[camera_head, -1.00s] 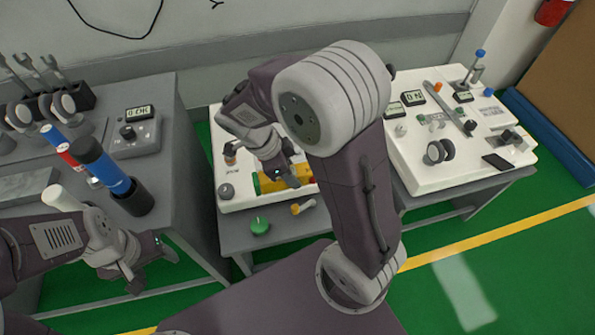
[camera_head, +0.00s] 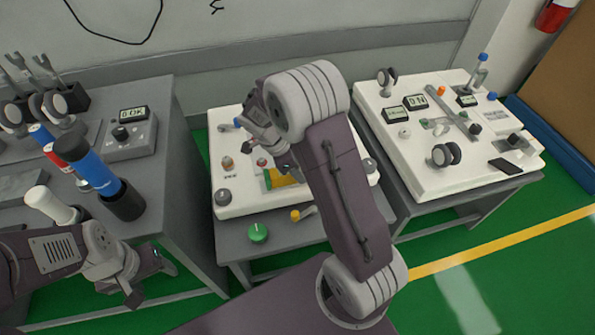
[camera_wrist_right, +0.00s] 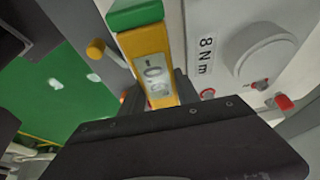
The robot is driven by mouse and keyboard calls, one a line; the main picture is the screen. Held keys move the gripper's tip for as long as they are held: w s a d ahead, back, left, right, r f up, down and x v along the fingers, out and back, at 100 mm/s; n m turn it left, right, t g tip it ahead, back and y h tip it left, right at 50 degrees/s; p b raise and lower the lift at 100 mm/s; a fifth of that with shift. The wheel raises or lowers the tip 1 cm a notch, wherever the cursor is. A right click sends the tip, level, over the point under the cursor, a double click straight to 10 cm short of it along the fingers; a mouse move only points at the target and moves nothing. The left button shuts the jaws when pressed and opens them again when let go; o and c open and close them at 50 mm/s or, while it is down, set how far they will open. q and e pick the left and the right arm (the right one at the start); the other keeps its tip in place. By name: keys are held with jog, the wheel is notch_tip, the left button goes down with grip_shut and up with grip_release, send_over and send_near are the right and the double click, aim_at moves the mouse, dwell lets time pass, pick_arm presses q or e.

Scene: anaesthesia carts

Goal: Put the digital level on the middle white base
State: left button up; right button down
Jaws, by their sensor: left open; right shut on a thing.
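The digital level is yellow with a green end and a grey display, and it shows in the right wrist view (camera_wrist_right: 148,62). In the head view part of the level (camera_head: 279,178) shows beside my right arm, over the middle white base (camera_head: 237,205). My right gripper (camera_wrist_right: 155,98) is shut on the level; in the head view my arm hides much of this grip. I cannot tell whether the level touches the base. My left gripper (camera_head: 143,279) is open and empty at the lower left, in front of the left table.
A green round knob (camera_head: 257,232) and a yellow-tipped piece (camera_head: 301,213) lie on the grey table in front of the base. Another white base (camera_head: 440,180) with displays and casters stands at right. Blue and dark cylinders (camera_head: 95,175) stand on the left table.

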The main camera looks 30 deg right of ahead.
jog(key=c, duration=1.3)
grip_release()
jog(key=shift+f, duration=0.15)
jog(key=o, duration=0.4)
